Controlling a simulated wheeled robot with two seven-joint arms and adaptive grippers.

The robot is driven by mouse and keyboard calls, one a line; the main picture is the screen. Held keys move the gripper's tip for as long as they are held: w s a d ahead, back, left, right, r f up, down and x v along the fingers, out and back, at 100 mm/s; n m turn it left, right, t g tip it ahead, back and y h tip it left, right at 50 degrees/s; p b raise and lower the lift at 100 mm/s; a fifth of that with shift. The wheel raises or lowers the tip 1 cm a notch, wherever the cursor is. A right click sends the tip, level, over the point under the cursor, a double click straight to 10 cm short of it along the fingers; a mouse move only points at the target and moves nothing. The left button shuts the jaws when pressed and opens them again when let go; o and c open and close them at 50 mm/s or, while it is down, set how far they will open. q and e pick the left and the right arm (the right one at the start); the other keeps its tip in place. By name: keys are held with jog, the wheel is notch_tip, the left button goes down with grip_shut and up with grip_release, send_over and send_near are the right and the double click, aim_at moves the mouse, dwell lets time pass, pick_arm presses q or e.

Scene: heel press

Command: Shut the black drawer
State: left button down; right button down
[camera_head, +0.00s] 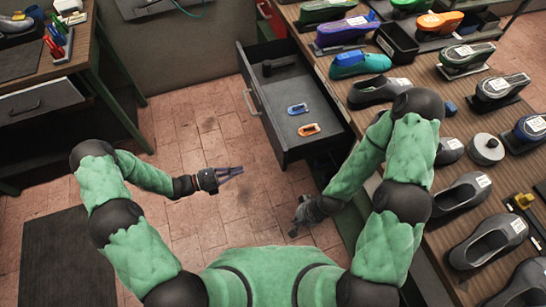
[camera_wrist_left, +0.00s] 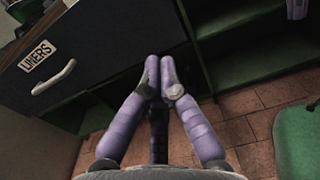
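The black drawer (camera_head: 286,149) stands pulled out from the right-hand bench in the head view. Its front, with a pale handle (camera_head: 251,102), faces left. In the left wrist view the drawer front (camera_wrist_left: 95,45) is at the upper left, with a "LINERS" label and the handle (camera_wrist_left: 55,78). My left gripper (camera_head: 240,170) is in front of the drawer, near the front's lower end and apart from it. Its fingers (camera_wrist_left: 160,65) are together and empty. My right gripper (camera_head: 294,230) is low beside the bench, below the drawer in the picture; its fingers are too small to judge.
The drawer holds a blue-and-white item (camera_head: 297,108), an orange item (camera_head: 308,129) and a dark block (camera_head: 280,64). Several shoes and lasts crowd the wooden bench (camera_head: 424,82). Another desk (camera_head: 84,50) stands at left. Tiled floor (camera_head: 190,125) between is clear.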

pick_arm(q)
jog(key=b, duration=0.3)
send_near(280, 156)
jog(key=x, duration=0.7)
jog(key=shift+w+f, duration=0.1)
jog(key=shift+f, duration=0.2)
